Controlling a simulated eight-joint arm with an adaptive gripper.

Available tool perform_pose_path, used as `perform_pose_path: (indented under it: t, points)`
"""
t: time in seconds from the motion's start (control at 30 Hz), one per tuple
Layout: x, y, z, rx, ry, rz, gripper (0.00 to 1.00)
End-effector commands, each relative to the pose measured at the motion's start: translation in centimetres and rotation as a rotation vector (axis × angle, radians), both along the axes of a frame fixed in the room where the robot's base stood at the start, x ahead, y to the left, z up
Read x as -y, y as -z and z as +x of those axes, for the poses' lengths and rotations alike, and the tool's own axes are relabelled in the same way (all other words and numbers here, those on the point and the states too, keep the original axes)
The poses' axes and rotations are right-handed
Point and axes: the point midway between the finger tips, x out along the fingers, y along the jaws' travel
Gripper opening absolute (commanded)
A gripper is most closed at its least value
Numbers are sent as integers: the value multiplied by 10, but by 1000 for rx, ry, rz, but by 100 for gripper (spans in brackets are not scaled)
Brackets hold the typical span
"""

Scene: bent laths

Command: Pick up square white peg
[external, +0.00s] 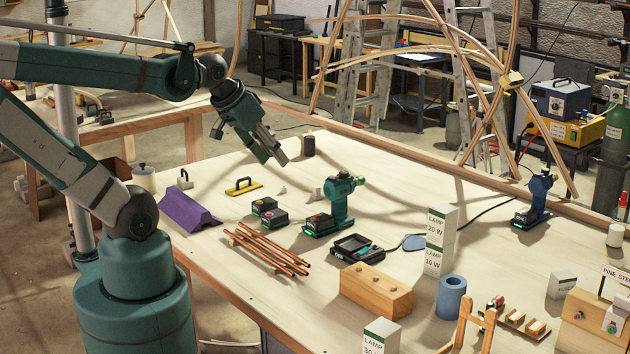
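My gripper (275,156) hangs over the far left part of the workbench, pointing down and to the right. Its fingers are seen from the side, so I cannot tell whether they are open or shut, and no held thing shows. A small pale block (316,194) stands on the bench below and right of my gripper, close to the green drill. It may be the square white peg, but it is too small to be sure. A tiny white pointed piece (282,190) lies to its left, nearly below the gripper. Both are apart from the fingers.
A dark cylinder (308,145) stands just right of my gripper. A yellow-handled float (242,186), battery packs (267,212), a green drill (338,203) and a purple block (187,212) are nearby. Copper rods (265,249) lie in front. The bench's back middle is clear.

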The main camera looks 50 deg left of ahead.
Motion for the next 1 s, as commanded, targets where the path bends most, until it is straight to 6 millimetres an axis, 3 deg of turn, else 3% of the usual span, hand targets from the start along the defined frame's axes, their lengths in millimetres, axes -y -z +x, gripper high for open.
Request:
perform_pose_path:
  t: [0.57, 1.0]
  points:
    - [-3, -4, 8, -9, -20, -10, 30]
    - [-23, -25, 60, -73, -156, -72, 30]
